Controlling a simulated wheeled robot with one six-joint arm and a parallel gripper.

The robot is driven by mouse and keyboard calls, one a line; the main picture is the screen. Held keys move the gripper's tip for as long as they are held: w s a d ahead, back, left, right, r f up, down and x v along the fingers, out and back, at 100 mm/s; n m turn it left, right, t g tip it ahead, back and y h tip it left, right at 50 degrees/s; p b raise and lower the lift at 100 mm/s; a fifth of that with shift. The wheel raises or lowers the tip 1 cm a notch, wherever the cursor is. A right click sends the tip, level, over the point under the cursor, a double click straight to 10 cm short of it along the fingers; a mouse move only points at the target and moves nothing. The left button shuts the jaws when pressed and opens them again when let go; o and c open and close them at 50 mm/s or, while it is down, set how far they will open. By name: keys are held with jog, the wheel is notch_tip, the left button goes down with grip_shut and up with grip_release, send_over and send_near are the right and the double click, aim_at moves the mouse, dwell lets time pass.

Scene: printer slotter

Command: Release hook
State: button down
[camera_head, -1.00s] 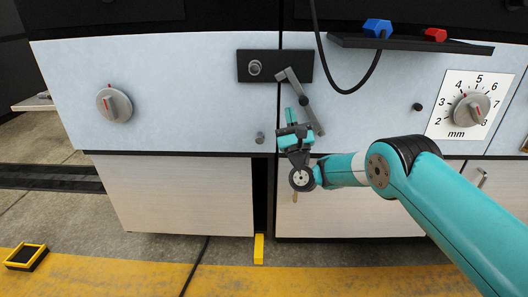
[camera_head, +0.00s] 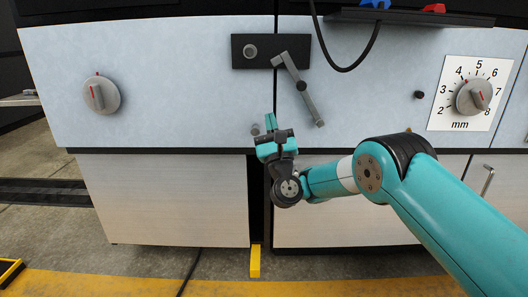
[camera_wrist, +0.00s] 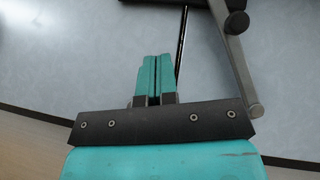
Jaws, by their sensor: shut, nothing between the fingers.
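The hook is a grey metal bar (camera_head: 299,88) on a black plate (camera_head: 257,51) on the light blue front panel. It hangs from its upper pivot and slants down to the right, across the right panel. A small grey peg (camera_head: 255,129) stands on the left panel near the gap, partly behind my gripper. My gripper (camera_head: 270,123) is shut and empty, below and left of the bar, apart from it. In the wrist view my gripper's fingers (camera_wrist: 155,80) are together, with the bar (camera_wrist: 231,60) to their right.
A grey knob (camera_head: 101,95) is on the left panel. A dial (camera_head: 474,97) marked in mm is at the right. A yellow block (camera_head: 255,262) is on the floor below the gap.

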jog(key=s+a+f+b, duration=0.1)
jog(key=b, duration=0.1)
jog(key=s+f+b, duration=0.1)
jog(key=b, duration=0.2)
jog(key=shift+s+a, duration=0.35)
jog(key=shift+s, duration=0.05)
jog(key=shift+r, duration=0.1)
